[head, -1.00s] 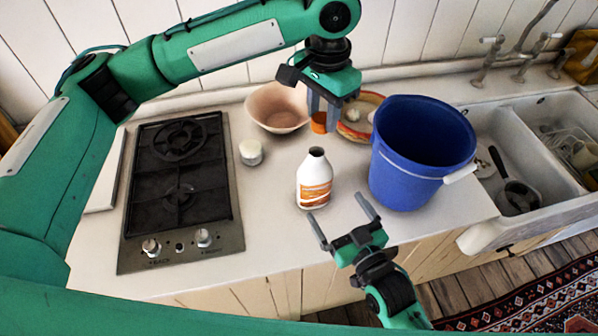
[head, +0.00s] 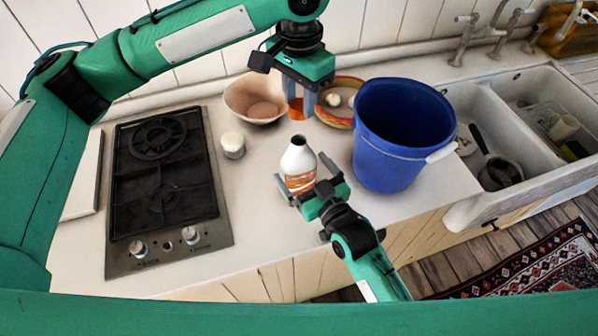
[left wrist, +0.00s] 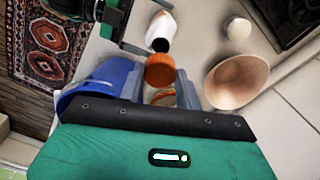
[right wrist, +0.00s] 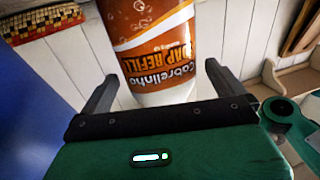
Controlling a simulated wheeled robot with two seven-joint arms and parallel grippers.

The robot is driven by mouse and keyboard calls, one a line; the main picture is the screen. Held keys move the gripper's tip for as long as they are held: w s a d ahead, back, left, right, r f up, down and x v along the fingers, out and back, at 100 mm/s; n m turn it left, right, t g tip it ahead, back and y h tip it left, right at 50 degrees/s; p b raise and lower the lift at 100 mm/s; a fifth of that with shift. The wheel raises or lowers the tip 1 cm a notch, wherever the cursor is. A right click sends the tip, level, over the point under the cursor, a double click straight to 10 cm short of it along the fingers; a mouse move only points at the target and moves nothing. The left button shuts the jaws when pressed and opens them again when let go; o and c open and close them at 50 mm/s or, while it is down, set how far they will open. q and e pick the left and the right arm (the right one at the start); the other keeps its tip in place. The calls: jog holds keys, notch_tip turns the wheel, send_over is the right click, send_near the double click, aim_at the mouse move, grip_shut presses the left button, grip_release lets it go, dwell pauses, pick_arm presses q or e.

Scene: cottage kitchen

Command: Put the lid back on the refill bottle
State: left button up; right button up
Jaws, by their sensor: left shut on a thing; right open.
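The refill bottle (head: 299,163) stands upright on the counter, white with an orange label and a dark open mouth at its top. My right gripper (head: 304,170) is open with its fingers on either side of the bottle's lower part; the right wrist view shows the labelled bottle (right wrist: 148,45) between the spread fingers, apart from both. The orange lid (head: 296,108) is held in my left gripper (head: 299,104), which is shut on it above the counter, behind the bottle. The left wrist view shows the lid (left wrist: 160,70) between the fingers, with the bottle beyond.
A blue bucket (head: 402,140) stands close to the right of the bottle. A pink bowl (head: 240,97) and a patterned bowl (head: 323,115) are behind. A small white-topped jar (head: 233,146) and the gas hob (head: 165,180) are to the left. The sink (head: 520,120) is at right.

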aim_at(299, 118)
jog(key=shift+x, duration=2.15)
jog(key=c, duration=1.5)
pick_arm(q)
jog(key=shift+f, duration=2.5)
jog(key=shift+f, duration=0.1)
jog(key=shift+f, duration=0.8)
jog(key=shift+f, duration=0.55)
